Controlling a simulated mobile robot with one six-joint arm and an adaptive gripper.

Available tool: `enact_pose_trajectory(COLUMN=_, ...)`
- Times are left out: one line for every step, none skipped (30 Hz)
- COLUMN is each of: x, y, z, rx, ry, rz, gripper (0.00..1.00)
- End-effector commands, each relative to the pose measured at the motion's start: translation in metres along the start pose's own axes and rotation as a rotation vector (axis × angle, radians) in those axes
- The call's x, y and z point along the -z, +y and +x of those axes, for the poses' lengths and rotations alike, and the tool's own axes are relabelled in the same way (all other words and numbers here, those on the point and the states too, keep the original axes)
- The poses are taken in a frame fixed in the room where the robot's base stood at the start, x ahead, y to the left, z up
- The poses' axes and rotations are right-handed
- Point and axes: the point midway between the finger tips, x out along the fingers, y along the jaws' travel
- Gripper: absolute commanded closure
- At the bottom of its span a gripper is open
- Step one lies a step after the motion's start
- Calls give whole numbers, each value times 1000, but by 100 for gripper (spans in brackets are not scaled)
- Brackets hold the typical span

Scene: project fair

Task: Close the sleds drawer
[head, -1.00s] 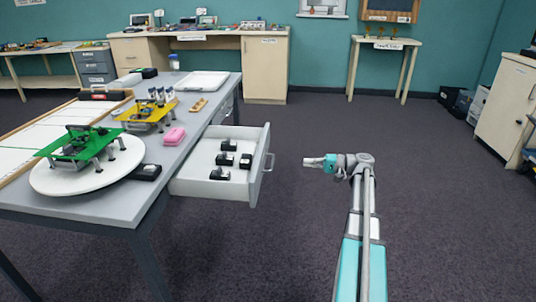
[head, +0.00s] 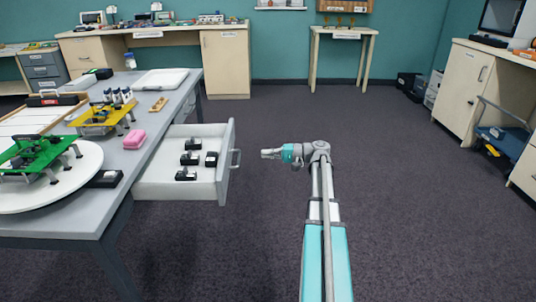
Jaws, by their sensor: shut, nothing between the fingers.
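The open drawer (head: 222,180) sticks out from the right side of the grey table. It holds several small black-and-grey pieces, which may be sleds. Its front panel faces right and has a grey bar handle (head: 235,159). I cannot read any label on it. My gripper (head: 264,154) is to the right of the handle, pointing left toward it, with a small gap in the picture. It is shut and empty. Nothing hides the drawer front.
Cabinets stand along the back and right. The carpet right of the drawer is clear.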

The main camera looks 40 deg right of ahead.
Motion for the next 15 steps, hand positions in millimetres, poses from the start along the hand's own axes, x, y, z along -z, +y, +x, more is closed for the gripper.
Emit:
enact_pose_trajectory(x=-1, y=0, z=7, rx=0, ry=-2, rz=0, gripper=100)
enact_pose_trajectory(x=-1, y=0, z=11, rx=0, ry=-3, rz=0, gripper=100)
enact_pose_trajectory(x=-1, y=0, z=16, rx=0, ry=-2, rz=0, gripper=100)
enact_pose_trajectory(x=-1, y=0, z=20, rx=0, ry=-2, rz=0, gripper=100)
enact_pose_trajectory(x=-1, y=0, z=24, rx=0, ry=-2, rz=0, gripper=100)
enact_pose_trajectory(x=-1, y=0, z=30, rx=0, ry=-2, rz=0, gripper=100)
enact_pose_trajectory(x=-1, y=0, z=35, rx=0, ry=-3, rz=0, gripper=100)
enact_pose_trajectory(x=-1, y=0, z=39, rx=0, ry=-2, rz=0, gripper=100)
enact_pose_trajectory(x=-1, y=0, z=45, rx=0, ry=-2, rz=0, gripper=100)
enact_pose_trajectory(x=-1, y=0, z=49, rx=0, ry=-2, rz=0, gripper=100)
enact_pose_trajectory(x=-1, y=0, z=54, rx=0, ry=-2, rz=0, gripper=100)
enact_pose_trajectory(x=-1, y=0, z=60, rx=0, ry=-2, rz=0, gripper=100)
enact_pose_trajectory(x=0, y=0, z=64, rx=0, ry=-1, rz=0, gripper=100)
enact_pose_trajectory(x=0, y=0, z=68, rx=0, ry=-1, rz=0, gripper=100)
enact_pose_trajectory(x=-1, y=0, z=73, rx=0, ry=-2, rz=0, gripper=100)
